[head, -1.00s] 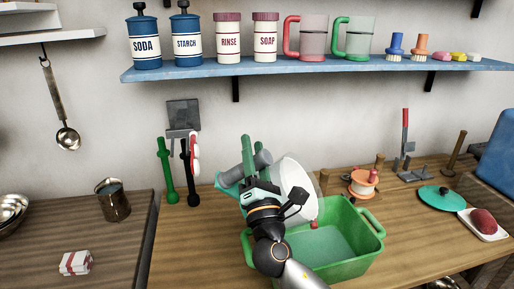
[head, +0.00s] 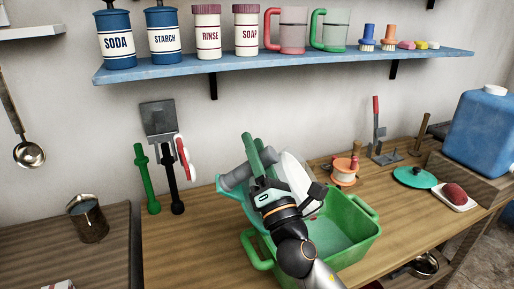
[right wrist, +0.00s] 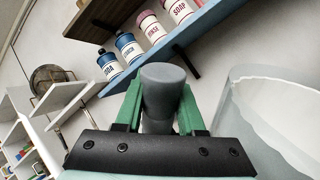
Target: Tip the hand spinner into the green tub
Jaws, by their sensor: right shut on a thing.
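The hand spinner, with a pale whitish drum (head: 297,178) and a grey bar handle (head: 236,177), is held tilted over the green tub (head: 357,248). My right gripper (head: 257,160) has its green fingers closed around the grey handle. In the right wrist view, the handle (right wrist: 163,92) stands between the fingers, and the translucent drum (right wrist: 265,120) is at the right. My right arm hides part of the spinner and of the tub. The visible tub floor is bare; I cannot see what the drum holds. My left gripper is not in view.
A blue shelf (head: 290,64) with jars and mugs runs above. The counter left of the tub is mostly clear.

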